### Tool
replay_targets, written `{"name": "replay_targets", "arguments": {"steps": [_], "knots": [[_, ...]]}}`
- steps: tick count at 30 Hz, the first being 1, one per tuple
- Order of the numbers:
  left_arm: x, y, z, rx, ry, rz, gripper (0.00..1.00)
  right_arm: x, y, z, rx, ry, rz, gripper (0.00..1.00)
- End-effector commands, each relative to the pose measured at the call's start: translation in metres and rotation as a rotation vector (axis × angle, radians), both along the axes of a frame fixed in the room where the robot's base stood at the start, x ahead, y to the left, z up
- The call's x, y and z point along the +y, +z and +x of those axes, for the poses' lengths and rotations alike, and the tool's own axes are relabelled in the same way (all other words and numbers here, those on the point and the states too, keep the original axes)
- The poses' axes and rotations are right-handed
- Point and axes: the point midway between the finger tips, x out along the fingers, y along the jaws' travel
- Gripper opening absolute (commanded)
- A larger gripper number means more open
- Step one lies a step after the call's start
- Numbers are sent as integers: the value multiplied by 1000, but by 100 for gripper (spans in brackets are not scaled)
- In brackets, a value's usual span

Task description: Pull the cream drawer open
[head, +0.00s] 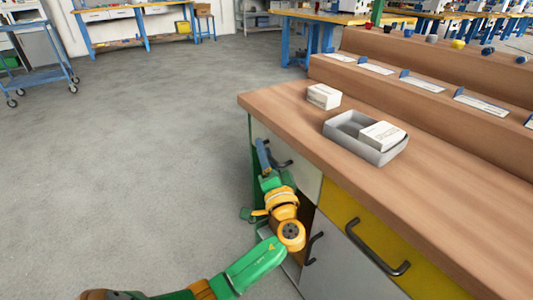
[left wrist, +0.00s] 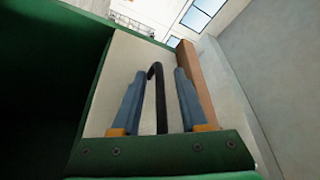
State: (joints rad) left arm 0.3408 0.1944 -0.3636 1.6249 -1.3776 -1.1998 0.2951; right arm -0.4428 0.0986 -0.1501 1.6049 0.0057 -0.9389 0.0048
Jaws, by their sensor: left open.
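The cream drawer (head: 306,176) is in the bench front at the left end of the bench, below the wooden top. Its black handle (head: 284,163) shows just right of my left gripper (head: 263,150). In the left wrist view the cream drawer (left wrist: 124,62) lies ahead, and the dark handle (left wrist: 160,100) stands between the two blue fingers of my left gripper (left wrist: 157,85). The fingers are open, one on each side of the handle, with a gap visible on both sides. The arm hides part of the drawer front. My right gripper is not in view.
A yellow drawer (head: 350,215) with a black handle (head: 378,250) is to the right, above a grey door (head: 340,268). A grey tray (head: 362,154) with a white box (head: 383,135) and another white box (head: 323,96) sit on the bench top (head: 425,180).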

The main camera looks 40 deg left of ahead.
Motion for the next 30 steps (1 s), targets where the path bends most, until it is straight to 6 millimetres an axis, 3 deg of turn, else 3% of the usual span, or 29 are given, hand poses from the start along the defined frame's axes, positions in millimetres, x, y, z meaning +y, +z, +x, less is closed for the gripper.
{"name": "replay_targets", "arguments": {"steps": [3,8,30], "knots": [[0,0,0,1,-1,-1,41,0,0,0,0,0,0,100],[0,0,0,1,0,0,0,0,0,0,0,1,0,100],[0,0,0,1,0,2,0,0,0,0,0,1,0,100]]}}
